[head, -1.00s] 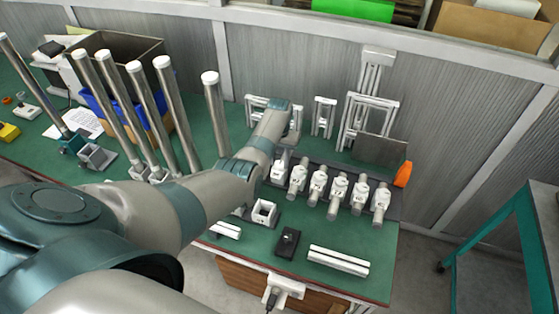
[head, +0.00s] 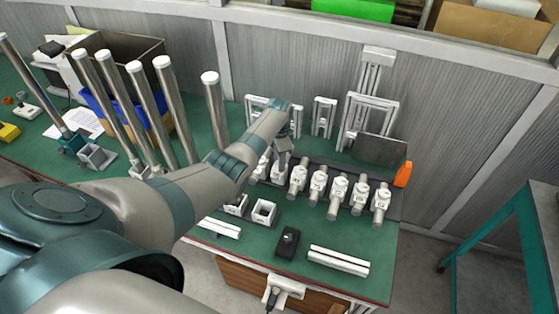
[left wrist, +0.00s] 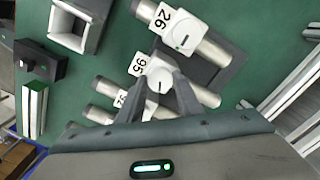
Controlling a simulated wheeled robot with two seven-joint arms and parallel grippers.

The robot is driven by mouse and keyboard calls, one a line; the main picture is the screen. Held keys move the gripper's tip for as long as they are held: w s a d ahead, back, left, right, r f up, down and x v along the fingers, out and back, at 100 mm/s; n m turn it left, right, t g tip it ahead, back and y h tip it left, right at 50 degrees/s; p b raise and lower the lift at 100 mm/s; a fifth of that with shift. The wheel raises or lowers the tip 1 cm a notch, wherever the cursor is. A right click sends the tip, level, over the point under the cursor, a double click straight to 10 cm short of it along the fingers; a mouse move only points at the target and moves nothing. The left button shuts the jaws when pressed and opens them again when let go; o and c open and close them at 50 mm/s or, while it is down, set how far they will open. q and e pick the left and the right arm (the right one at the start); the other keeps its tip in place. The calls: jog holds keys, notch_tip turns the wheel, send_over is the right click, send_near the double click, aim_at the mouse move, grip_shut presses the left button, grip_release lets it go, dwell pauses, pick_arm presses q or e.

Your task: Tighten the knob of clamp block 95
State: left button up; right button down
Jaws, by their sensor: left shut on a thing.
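Clamp block 95 (left wrist: 138,66) shows in the left wrist view, a white block with a number tag, on a metal rod. Its round white knob (left wrist: 160,87) lies at the fingertips of my left gripper (left wrist: 161,80), which is shut on it. In the head view my left gripper (head: 281,158) points down at the rack row, and the arm and hand hide most of this block. A neighbouring white clamp block (left wrist: 183,38) with its own tag and knob lies beside it, and another tag shows partly behind a finger. My right gripper is not in view.
Several more clamp blocks (head: 339,188) stand in the row to the right. Open white square holders (head: 264,212), a black box (head: 288,243) and a white rail (head: 338,261) lie in front. Tall tubes stand at left. An orange object (head: 403,174) sits at the row's right end.

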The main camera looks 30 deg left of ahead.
pick_arm(q)
jog(key=m, duration=0.5)
jog(key=shift+w+r, duration=0.1)
dwell(0.3)
jog(key=o, duration=1)
jog(key=shift+o, duration=0.2)
jog(key=shift+r, duration=0.1)
